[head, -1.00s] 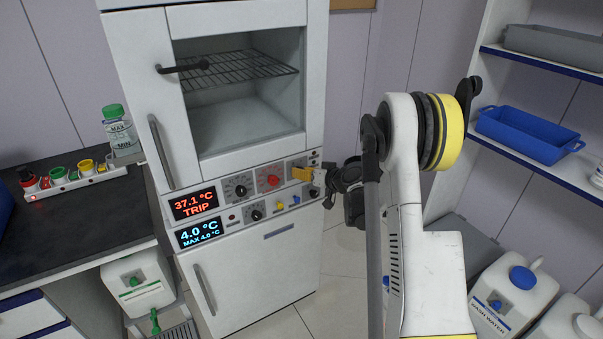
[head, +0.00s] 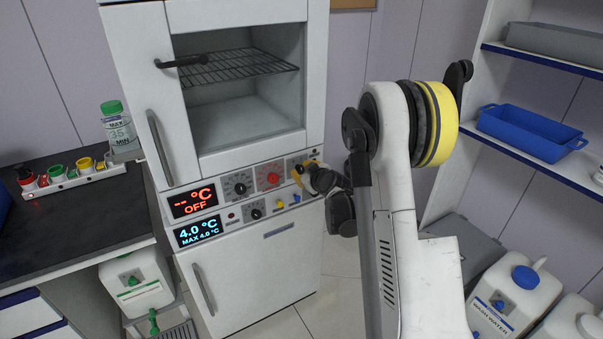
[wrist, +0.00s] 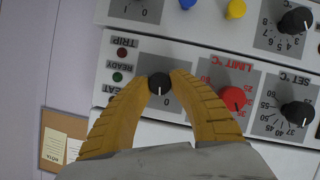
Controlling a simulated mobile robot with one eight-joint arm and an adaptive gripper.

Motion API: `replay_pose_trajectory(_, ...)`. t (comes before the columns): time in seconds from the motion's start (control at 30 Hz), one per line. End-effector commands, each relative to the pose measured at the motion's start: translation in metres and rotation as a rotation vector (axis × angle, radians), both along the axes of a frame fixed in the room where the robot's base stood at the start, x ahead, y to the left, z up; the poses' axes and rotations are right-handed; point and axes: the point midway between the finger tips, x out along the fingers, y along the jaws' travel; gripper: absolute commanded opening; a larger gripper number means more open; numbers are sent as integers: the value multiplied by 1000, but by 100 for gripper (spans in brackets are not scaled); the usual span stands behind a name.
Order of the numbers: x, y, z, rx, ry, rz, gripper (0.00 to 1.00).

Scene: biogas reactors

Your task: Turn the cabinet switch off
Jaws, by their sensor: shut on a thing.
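The cabinet (head: 315,70) is a white unit with a control panel under its glass-fronted chamber. The cabinet switch (wrist: 159,84) is a small black knob with a white line, and in the wrist view the line points down toward the 0 mark. My gripper (wrist: 160,79) has its two yellow fingers shut on the knob, one on each side. In the head view my gripper (head: 304,175) is at the right end of the upper control row and hides the switch. The upper display (head: 194,202) reads "-- °C OFF" in red.
Beside the switch are a red limit knob (wrist: 233,98) and a black set knob (wrist: 298,114). The lower display (head: 199,231) reads 4.0 °C. Shelves with a blue tray (head: 531,133) stand at the right; a dark bench (head: 75,225) is at the left.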

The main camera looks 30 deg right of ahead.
Motion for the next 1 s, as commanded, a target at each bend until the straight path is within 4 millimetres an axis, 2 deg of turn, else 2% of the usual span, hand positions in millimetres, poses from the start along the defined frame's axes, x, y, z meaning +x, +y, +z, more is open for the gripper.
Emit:
replay_pose_trajectory(0.2,0,1,-3,-168,-4,2,0)
replay_pose_trajectory(0.43,0,1,-2,-288,-9,2,0)
replay_pose_trajectory(1.0,0,0,-1,-359,-10,0,0)
